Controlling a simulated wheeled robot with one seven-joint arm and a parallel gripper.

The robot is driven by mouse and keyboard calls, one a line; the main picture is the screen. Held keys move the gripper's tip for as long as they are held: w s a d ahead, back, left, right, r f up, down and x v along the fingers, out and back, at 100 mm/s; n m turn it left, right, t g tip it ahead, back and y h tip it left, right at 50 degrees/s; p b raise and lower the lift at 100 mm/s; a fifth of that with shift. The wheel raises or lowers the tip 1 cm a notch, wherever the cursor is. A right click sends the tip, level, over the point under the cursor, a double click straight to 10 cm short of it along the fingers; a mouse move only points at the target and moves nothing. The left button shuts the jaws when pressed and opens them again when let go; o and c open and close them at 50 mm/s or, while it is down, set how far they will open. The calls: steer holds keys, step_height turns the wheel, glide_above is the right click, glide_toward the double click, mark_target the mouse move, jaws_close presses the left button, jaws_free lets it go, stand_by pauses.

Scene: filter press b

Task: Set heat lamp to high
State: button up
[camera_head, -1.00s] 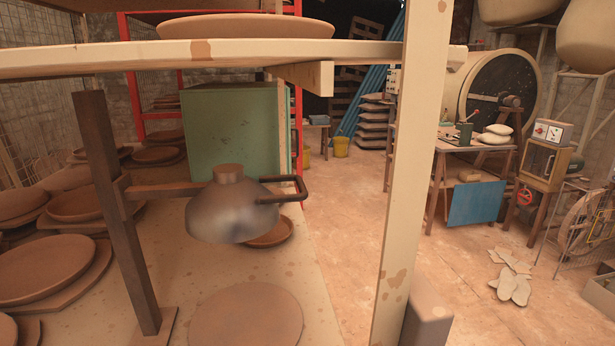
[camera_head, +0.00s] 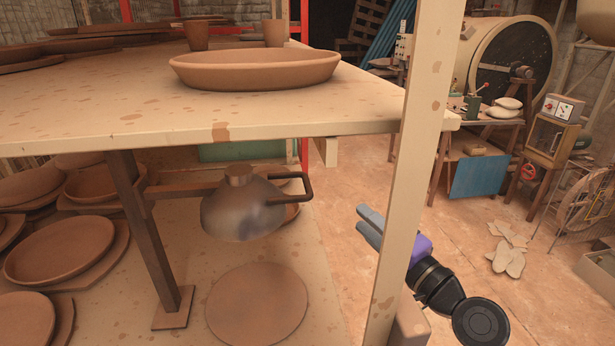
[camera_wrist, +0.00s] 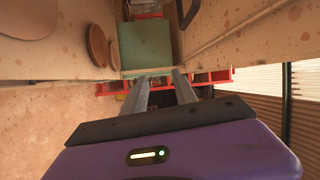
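The heat lamp (camera_head: 242,210) is a grey metal dome with a brown cap on top and a dark looped handle (camera_head: 308,187) on its right. It hangs from an arm on a brown wooden stand (camera_head: 143,235), under the upper shelf. I cannot make out a setting mark on it. My gripper (camera_head: 363,222) is right of the lamp, partly behind the pale shelf post, and apart from the handle. In the wrist view its two grey fingers (camera_wrist: 162,78) stand apart with nothing between them. I cannot identify the lamp surely in that view.
The upper shelf (camera_head: 200,125) with a clay dish (camera_head: 255,69) covers the lamp from above. The pale post (camera_head: 415,170) stands between lamp and open floor. Clay plates (camera_head: 58,250) lie left. A green box (camera_wrist: 147,45) is ahead of my fingers.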

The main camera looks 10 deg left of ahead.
mark_target(307, 182)
steer(key=shift+w+a+r+n+g+y+p, duration=0.15)
steer(key=shift+w+a+r+g+y+p, duration=0.2)
steer(key=shift+a+r+g+y, duration=1.2)
steer(key=shift+w+a+r+n+g+y+p, duration=0.1)
steer(key=shift+w+a+r+g+y+p, duration=0.4)
steer(key=shift+a, duration=2.1)
steer(key=shift+w+a+r+n+g+y+p, duration=0.2)
steer(key=shift+a+r+g+y, duration=0.4)
steer(key=shift+a+r, duration=1.05)
steer(key=shift+a+f, duration=0.4)
jaws_close()
